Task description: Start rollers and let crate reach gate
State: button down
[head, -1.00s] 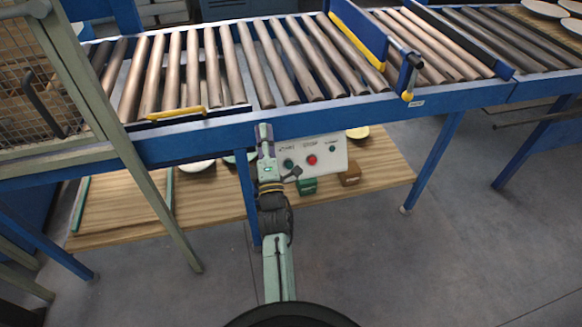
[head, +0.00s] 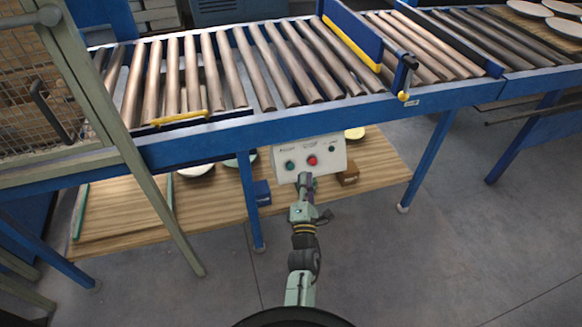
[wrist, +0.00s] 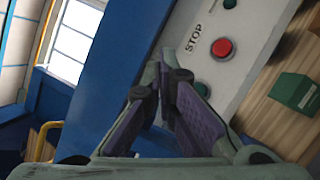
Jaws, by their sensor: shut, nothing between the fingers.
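A white control panel (head: 326,158) hangs below the front rail of the roller conveyor. It carries a green button (head: 291,165) at left, a red button (head: 312,160) in the middle and a small dark green one at right. In the wrist view, the red button (wrist: 222,48) sits beside the word STOP, with the left green button (wrist: 202,90) partly hidden by a finger. My gripper (head: 305,180) is shut and empty just below the panel. The rollers (head: 240,70) are bare. A blue barrier with a yellow edge (head: 352,44) crosses them. I see no crate on the rollers.
A mesh guard (head: 40,100) with a slanted post stands at left. A wooden shelf (head: 220,215) under the conveyor holds a blue box (head: 262,192), a brown box (head: 348,176) and plates. A green box (wrist: 295,92) shows in the wrist view. More plates (head: 530,9) lie at far right.

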aim_at(290, 166)
jog(key=w+f+b, duration=0.1)
jog(key=w+b, duration=0.1)
jog(key=b, duration=0.1)
jog(key=w+a+f+b, duration=0.1)
jog(key=w+f+b, duration=0.1)
jog(key=b, duration=0.2)
jog(key=w+a+f+b, duration=0.1)
jog(key=w+b, duration=0.2)
jog(key=shift+a+f+b, duration=0.15)
jog(key=shift+f+b, duration=0.05)
jog(key=shift+b, duration=0.2)
jog(key=shift+w+f+b, duration=0.2)
jog(key=shift+w+b, duration=0.05)
jog(key=shift+b, duration=0.35)
dwell(0.7)
jog(key=shift+w+a, duration=0.1)
jog(key=shift+w, duration=0.05)
